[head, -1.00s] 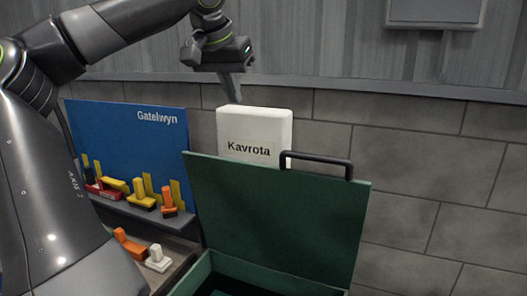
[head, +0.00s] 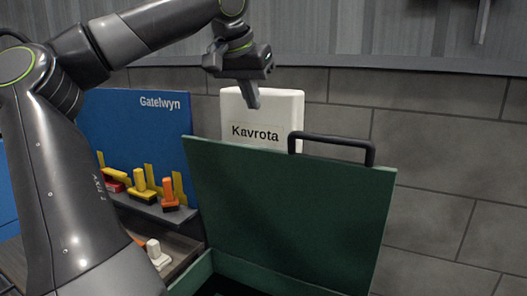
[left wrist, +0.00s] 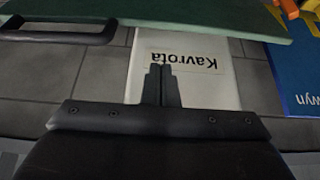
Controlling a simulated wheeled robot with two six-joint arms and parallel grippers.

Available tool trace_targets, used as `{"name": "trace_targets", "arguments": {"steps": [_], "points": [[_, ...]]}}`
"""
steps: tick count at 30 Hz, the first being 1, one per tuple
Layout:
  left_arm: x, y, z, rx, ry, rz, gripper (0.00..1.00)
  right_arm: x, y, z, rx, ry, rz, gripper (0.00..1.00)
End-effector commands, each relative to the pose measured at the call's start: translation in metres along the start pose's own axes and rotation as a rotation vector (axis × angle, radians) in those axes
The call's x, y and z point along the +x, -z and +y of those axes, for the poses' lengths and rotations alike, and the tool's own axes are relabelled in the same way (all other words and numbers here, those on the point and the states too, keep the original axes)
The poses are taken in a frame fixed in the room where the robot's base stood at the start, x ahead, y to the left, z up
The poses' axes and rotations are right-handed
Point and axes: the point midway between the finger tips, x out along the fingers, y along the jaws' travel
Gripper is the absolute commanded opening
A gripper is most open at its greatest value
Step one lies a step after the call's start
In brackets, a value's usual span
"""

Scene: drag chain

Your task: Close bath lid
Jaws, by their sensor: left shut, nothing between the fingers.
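The bath lid is a dark green panel (head: 290,210), standing open and tilted up from the green bath (head: 200,272) below it. A black bar handle (head: 335,147) is fixed on its top edge, toward the right. My left gripper (head: 254,103) is shut and empty, pointing down above the lid's top edge, left of the handle and in front of the white Kavrota box. In the left wrist view the shut fingers (left wrist: 160,84) show against that box, with the lid's edge (left wrist: 200,22) and handle (left wrist: 58,30) apart from them. My right gripper is not in view.
A white box marked Kavrota (head: 292,107) is at the brick wall behind the lid. A blue Gatelwyn board (head: 160,125) with a shelf of yellow, orange and red pieces stands at left. The wall right of the lid is clear.

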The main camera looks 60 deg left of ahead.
Motion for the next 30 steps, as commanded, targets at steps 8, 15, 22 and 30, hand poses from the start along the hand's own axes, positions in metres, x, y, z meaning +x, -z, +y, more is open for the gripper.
{"name": "trace_targets", "arguments": {"steps": [8,15,22,30], "points": [[0.02,-0.007,0.0,0.001,-0.001,-0.001,0.0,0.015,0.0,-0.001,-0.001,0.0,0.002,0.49],[0.061,-0.008,0.0,0.002,-0.003,-0.004,0.0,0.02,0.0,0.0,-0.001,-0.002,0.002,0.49],[0.097,-0.007,0.0,0.001,-0.001,-0.003,0.0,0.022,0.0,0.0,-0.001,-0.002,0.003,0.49],[0.112,-0.007,0.0,0.001,-0.001,0.0,0.0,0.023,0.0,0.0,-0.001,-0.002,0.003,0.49]]}}
